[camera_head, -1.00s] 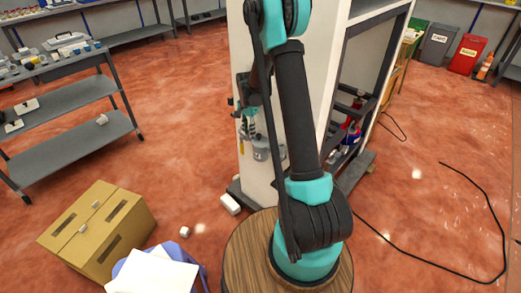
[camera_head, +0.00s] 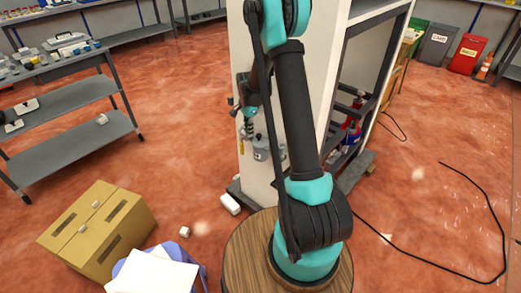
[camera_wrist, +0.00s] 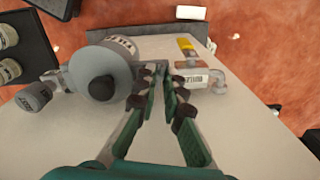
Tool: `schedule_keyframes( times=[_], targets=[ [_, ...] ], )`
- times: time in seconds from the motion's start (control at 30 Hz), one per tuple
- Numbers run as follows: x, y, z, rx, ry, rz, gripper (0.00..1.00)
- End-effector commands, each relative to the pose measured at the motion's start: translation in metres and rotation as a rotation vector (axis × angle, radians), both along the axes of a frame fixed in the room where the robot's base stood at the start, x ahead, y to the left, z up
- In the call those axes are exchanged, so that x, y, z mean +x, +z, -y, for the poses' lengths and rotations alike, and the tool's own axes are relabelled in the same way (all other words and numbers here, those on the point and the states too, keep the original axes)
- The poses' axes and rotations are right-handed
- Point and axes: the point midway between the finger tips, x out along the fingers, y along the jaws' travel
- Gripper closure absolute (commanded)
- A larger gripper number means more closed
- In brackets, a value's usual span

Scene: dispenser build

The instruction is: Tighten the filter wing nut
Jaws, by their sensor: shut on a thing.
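In the wrist view, the green fingers of my gripper (camera_wrist: 159,78) converge, and the tips come close together over a small grey part. That part, apparently the filter wing nut, is mostly hidden by the fingertips. Left of the fingers is a grey round canister (camera_wrist: 82,62) with a black knob and a labelled cylinder (camera_wrist: 122,46) behind it. In the head view, my gripper (camera_head: 247,128) is small and partly hidden by my arm, at the pale panel's face. The grey canister (camera_head: 262,149) hangs just below and to its right.
Right of the fingertips, a small labelled fitting (camera_wrist: 192,78) with a yellow part (camera_wrist: 187,46) and an elbow sits close. The pale panel (camera_wrist: 235,125) is bare farther right. A cardboard box (camera_head: 100,228) and a shelf cart (camera_head: 75,110) stand to the left.

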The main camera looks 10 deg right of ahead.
Motion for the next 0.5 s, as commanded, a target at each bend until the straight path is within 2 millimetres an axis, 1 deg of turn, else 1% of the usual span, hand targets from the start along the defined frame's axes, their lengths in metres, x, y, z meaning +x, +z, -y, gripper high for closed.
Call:
schedule_keyframes(
  times=[0.33,0.5],
  targets=[
    [0.0002,0.0002,-0.0001,0.0,-0.034,0.0,1.0],
    [0.0002,0.0002,-0.0001,0.0,-0.186,0.0,1.0]
  ],
)
